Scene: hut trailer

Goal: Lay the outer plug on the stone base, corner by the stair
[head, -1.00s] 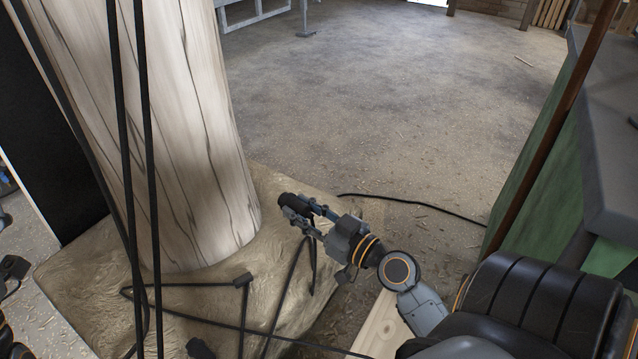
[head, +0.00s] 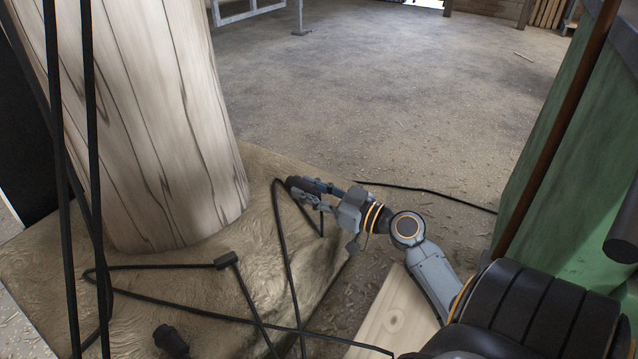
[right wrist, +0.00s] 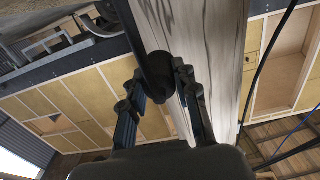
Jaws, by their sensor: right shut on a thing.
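My right gripper (head: 316,190) is shut on a black plug (head: 296,184). A black cable runs from the plug down across the stone base. The plug also shows between the fingers in the right wrist view (right wrist: 160,72). The stone base (head: 262,180) is a rough tan block under a thick wooden post (head: 150,130). The held plug appears over the right part of the base; its height above it is hard to tell. Another black plug (head: 170,341) is low in the head view, over the front of the base. My left gripper is not in view.
Black cables (head: 80,160) hang in front of the post, and more cross the base, with a small black connector (head: 227,260). A pale wooden board (head: 396,315) lies right of the base. A green-sided structure (head: 560,150) stands at right. The floor behind is open.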

